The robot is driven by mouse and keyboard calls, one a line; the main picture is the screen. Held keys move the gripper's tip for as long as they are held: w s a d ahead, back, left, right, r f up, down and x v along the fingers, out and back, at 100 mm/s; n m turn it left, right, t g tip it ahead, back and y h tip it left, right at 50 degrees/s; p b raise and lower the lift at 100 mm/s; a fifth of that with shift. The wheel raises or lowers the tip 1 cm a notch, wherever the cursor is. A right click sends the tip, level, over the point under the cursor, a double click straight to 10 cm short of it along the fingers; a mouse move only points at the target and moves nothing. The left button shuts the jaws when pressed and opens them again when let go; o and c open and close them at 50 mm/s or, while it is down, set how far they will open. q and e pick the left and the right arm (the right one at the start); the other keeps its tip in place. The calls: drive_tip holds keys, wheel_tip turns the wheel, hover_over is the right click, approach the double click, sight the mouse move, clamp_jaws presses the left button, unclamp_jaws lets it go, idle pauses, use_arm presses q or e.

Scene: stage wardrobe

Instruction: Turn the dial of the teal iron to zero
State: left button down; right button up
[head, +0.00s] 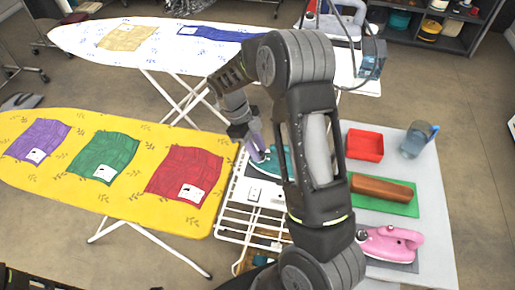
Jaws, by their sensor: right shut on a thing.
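The teal iron (272,165) rests at the top of the white wire rack, left of the grey table. My right arm crosses in front of it and hides its right part. My right gripper (258,157) reaches down onto the iron's left part and is shut on what appears to be its dial. The dial itself is hidden by the fingers, so its setting cannot be read. My left gripper is not in view.
A yellow ironing board (120,190) with purple, green and red cloths lies left. A white ironing board (90,35) stands behind. On the grey table (435,190) are a red tray (365,145), a jug (416,140), a brown block (382,188) and a pink iron (392,243).

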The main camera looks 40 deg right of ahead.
clamp_jaws()
drive_tip(key=n+b, duration=0.3)
drive_tip(key=shift+a+f+t+h, duration=0.15)
drive_tip(key=shift+t+h, duration=0.25)
drive_tip(key=n+b, duration=0.1)
drive_tip(key=n, duration=0.1)
drive_tip(key=n+t+b, duration=0.1)
drive_tip(key=b, duration=0.1)
drive_tip(key=n+h+b, duration=0.1)
drive_tip(key=n, duration=0.1)
drive_tip(key=shift+s+a+n+t, duration=0.15)
drive_tip(key=shift+s+n+t, duration=0.15)
drive_tip(key=shift+t, duration=0.1)
drive_tip(key=n+b, duration=0.2)
drive_tip(key=n+t+b, duration=0.1)
drive_tip(key=n+b, duration=0.1)
drive_tip(key=shift+s+t, duration=0.2)
drive_tip(key=shift+t, duration=0.1)
drive_tip(key=shift+s+n+t+b, duration=0.1)
drive_tip(key=shift+n+t+b, duration=0.4)
drive_tip(key=shift+n+b, duration=0.75)
drive_tip(key=shift+n, duration=0.35)
drive_tip(key=o, duration=0.9)
unclamp_jaws()
drive_tip(key=shift+o, duration=0.2)
